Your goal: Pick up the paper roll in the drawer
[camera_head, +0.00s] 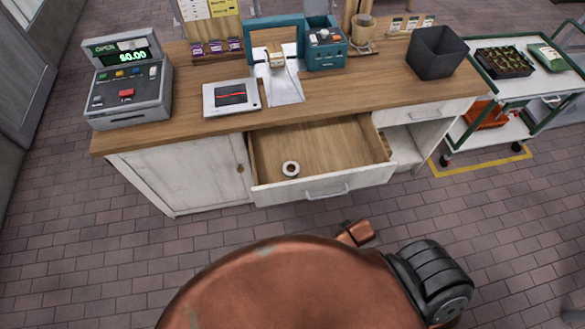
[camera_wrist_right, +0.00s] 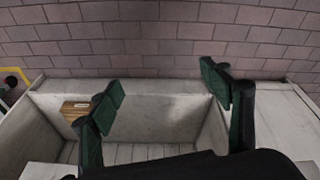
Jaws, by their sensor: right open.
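The paper roll (camera_head: 290,169) is a small white ring with a dark centre. It lies in the front left part of the open drawer (camera_head: 318,187) in the head view. The drawer has a wooden floor and a white front with a handle. My right gripper (camera_wrist_right: 162,85) is open and empty in the right wrist view, its green-padded fingers apart over a white-walled compartment. The paper roll does not show between the fingers. The right gripper does not show in the head view, so I cannot tell its distance from the roll. My left gripper is in neither view.
The wooden counter (camera_head: 190,105) above the drawer holds a cash register (camera_head: 128,85), a tablet-like device (camera_head: 231,97) and a dark bin (camera_head: 436,52). A white cart (camera_head: 525,85) stands at the right. The brick floor in front is mostly clear. A wooden piece (camera_wrist_right: 75,108) shows in the wrist view.

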